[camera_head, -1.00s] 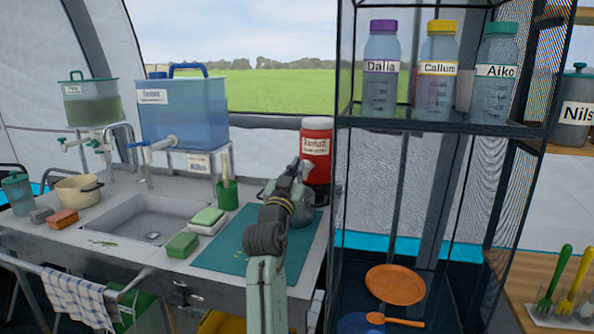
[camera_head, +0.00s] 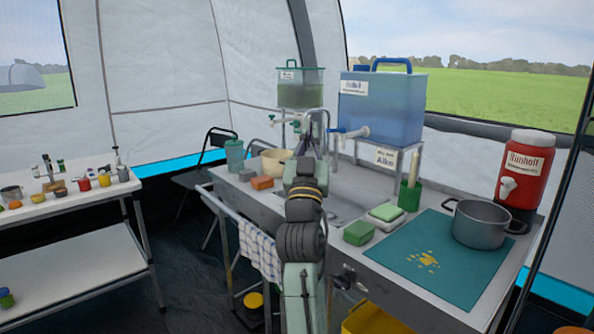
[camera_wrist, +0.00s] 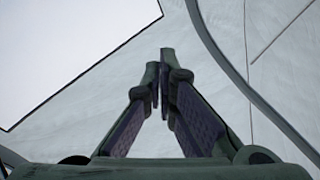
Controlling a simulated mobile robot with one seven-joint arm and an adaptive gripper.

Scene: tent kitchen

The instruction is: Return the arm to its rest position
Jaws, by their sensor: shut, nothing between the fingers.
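My arm rises through the middle of the head view, with my gripper (camera_head: 307,142) at its far end in front of the sink bench. In the wrist view my gripper (camera_wrist: 161,90) is shut, its two fingers meeting at the tips with nothing between them. My arm hides part of the sink and the bench front.
The bench (camera_head: 365,265) holds a grey pot (camera_head: 480,226), a teal mat (camera_head: 400,262), a red drink cooler (camera_head: 525,168) and a blue water tank (camera_head: 385,108). A white table (camera_head: 75,205) with small jars stands left. A folding chair (camera_head: 200,180) stands between them.

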